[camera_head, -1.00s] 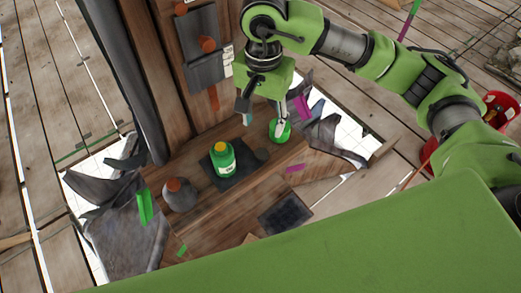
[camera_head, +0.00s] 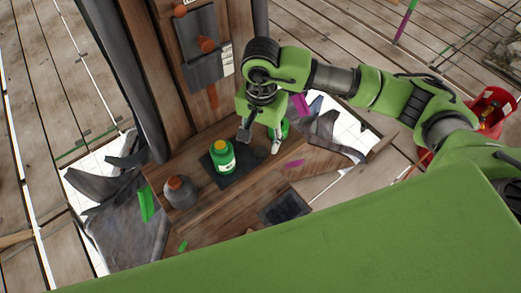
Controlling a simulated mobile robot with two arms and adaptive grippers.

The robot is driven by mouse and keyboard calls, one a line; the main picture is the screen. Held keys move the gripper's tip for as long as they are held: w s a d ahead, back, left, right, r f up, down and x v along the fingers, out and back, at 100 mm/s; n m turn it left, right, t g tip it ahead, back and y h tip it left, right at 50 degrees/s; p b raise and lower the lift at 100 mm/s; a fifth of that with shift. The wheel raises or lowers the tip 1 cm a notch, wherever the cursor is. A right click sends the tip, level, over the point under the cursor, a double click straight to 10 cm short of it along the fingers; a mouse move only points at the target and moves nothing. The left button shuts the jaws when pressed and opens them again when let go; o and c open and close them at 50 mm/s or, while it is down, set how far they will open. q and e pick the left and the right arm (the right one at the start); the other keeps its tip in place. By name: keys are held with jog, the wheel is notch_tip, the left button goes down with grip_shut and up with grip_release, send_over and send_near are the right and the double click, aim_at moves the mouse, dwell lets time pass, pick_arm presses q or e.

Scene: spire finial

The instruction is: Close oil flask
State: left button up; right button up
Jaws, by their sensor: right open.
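A green bottle (camera_head: 222,160) with a white label and a yellow top stands upright on a dark square mat (camera_head: 243,168) on the wooden platform. A grey rounded flask (camera_head: 181,194) with an orange-brown top stands to its lower left. I cannot tell for sure which is the oil flask. My right gripper (camera_head: 260,143) is open, pointing down just right of the green bottle, with fingers apart and apparently nothing between them. A small green round thing (camera_head: 285,128) is mostly hidden behind it. My left gripper is not in view.
A wooden post (camera_head: 160,70) with dark panels and orange knobs rises behind the platform. A dark square plate (camera_head: 285,207) lies toward the front. Torn grey pieces lie at both sides. A red bucket (camera_head: 490,108) stands at far right.

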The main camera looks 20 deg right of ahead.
aim_at(261, 151)
notch_tip(261, 151, down, 4)
jog(key=shift+w+p, duration=0.15)
jog(key=shift+p, duration=0.85)
jog(key=shift+f, duration=0.6)
jog(key=c, duration=0.8)
